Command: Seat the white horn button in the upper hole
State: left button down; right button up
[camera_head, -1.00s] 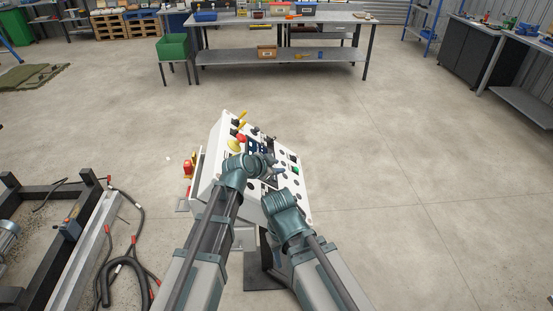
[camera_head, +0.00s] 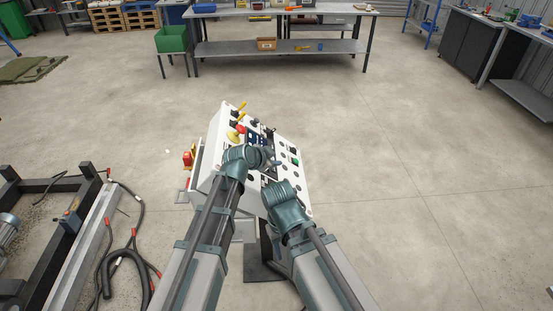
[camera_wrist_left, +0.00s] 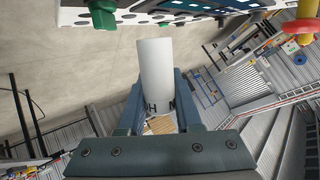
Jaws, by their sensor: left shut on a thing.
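The white horn button (camera_wrist_left: 155,62) is a plain white cylinder with dark lettering near its lower end. It stands upright in the left wrist view, between the two blue fingers of my left gripper (camera_wrist_left: 158,88), which is shut on it. In the head view my left gripper (camera_head: 274,163) is over the middle of the white control panel (camera_head: 218,150), and the button cannot be made out there. Dark round holes show on the panel's right part; I cannot tell which is the upper hole. My right arm's wrist (camera_head: 283,200) is at the panel's lower edge; its fingers are hidden.
A dark metal frame (camera_head: 85,225) and black hoses (camera_head: 118,258) lie at left. The floor on the right is clear.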

aim_at(259, 178)
pick_arm(q)
jog(key=shift+a+f+b, duration=1.3)
jog(key=shift+a+f, duration=0.05)
jog(key=shift+f, duration=0.2)
jog(key=shift+a+f+b, duration=1.3)
jog(key=shift+f+b, duration=0.3)
dwell(0.6)
jog(key=c, duration=0.5)
grip_release()
jog(key=shift+p+v, duration=4.35)
jog(key=shift+v, duration=2.65)
jog(key=shift+d, duration=0.1)
